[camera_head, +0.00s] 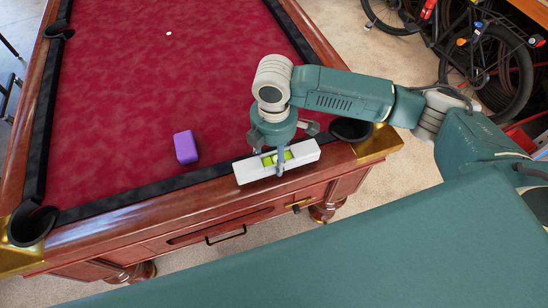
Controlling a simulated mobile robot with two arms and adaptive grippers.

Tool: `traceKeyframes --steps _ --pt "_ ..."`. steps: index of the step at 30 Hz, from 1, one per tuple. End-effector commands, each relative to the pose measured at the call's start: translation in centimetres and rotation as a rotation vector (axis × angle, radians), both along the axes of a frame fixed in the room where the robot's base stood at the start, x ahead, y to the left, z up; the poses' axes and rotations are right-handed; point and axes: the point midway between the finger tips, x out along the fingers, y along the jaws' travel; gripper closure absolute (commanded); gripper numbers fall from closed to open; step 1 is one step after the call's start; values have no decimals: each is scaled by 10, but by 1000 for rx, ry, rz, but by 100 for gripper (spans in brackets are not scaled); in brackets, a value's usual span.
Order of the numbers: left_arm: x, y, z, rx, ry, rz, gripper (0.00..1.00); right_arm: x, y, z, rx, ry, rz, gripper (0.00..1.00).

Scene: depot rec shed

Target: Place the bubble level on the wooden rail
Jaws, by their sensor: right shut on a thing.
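The bubble level (301,153) is a white bar with a yellow-green vial in its middle. It is at the near edge of the pool table, over or on the wooden rail (134,215), close to the right corner pocket. My right gripper (279,165) comes down from above and is shut on the level around its middle. The level lies roughly along the rail, slightly tilted in the picture. Whether its underside touches the rail cannot be told. My left gripper is not in view.
A purple block (185,147) lies on the red cloth (120,110) left of the level. A small white object (169,33) is farther back. Black corner pockets (32,224) bound the near rail. A bicycle (480,50) stands at the back right.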

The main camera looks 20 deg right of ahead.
Motion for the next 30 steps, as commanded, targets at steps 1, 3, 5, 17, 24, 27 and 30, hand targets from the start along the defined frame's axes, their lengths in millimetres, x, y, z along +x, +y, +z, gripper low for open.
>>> traceKeyframes --steps 1,3,5,17,24,27,30 --pt "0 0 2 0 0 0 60 -1 0 -7 0 4 -2 86" --pt "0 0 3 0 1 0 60 0 0 -15 0 1 -1 86" --pt "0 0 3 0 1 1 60 0 0 -20 0 0 0 86" --pt "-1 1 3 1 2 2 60 0 0 -24 0 1 0 45" --pt "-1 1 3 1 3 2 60 0 0 -24 0 0 0 30" --pt "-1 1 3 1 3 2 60 0 0 -24 0 0 0 30" --pt "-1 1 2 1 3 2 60 1 0 -20 0 -2 0 30"
